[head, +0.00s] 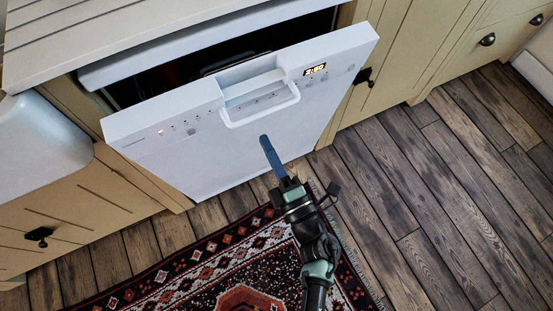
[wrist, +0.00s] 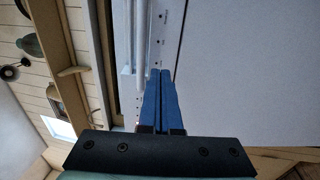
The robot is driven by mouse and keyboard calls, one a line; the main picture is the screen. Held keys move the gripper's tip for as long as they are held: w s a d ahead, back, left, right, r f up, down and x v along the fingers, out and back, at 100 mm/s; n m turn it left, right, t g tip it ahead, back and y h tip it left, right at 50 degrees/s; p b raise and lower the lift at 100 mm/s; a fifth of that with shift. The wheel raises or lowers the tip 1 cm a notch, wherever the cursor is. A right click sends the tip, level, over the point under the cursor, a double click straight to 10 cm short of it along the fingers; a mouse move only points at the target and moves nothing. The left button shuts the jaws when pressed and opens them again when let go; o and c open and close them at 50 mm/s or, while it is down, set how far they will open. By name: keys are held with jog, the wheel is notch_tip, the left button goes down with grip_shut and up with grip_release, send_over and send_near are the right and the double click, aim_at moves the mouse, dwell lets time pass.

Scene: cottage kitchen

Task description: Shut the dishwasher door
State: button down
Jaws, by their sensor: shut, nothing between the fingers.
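The white dishwasher door (head: 230,140) is partly open. It tilts outward at the top, with a dark gap behind it. Its handle (head: 262,112) is a white loop below a recess near the top edge, beside a lit display (head: 314,69). My gripper (head: 265,139) is shut and empty, its blue fingers in front of the door, a little below the handle. Whether the fingertips touch the door cannot be told. In the wrist view the shut fingers (wrist: 158,75) point along the door face (wrist: 230,75), next to the handle (wrist: 128,40).
A worktop (head: 110,30) lies above the dishwasher. A white sink (head: 40,140) is at the left. Cream cabinets (head: 425,45) with dark pulls stand at the right. A patterned rug (head: 215,265) lies on the wooden floor (head: 400,190), which is clear at the right.

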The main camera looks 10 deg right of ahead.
aim_at(247, 106)
jog(key=x, duration=0.7)
jog(key=shift+w+b, duration=0.3)
jog(key=shift+b, duration=0.05)
jog(key=shift+w, duration=0.1)
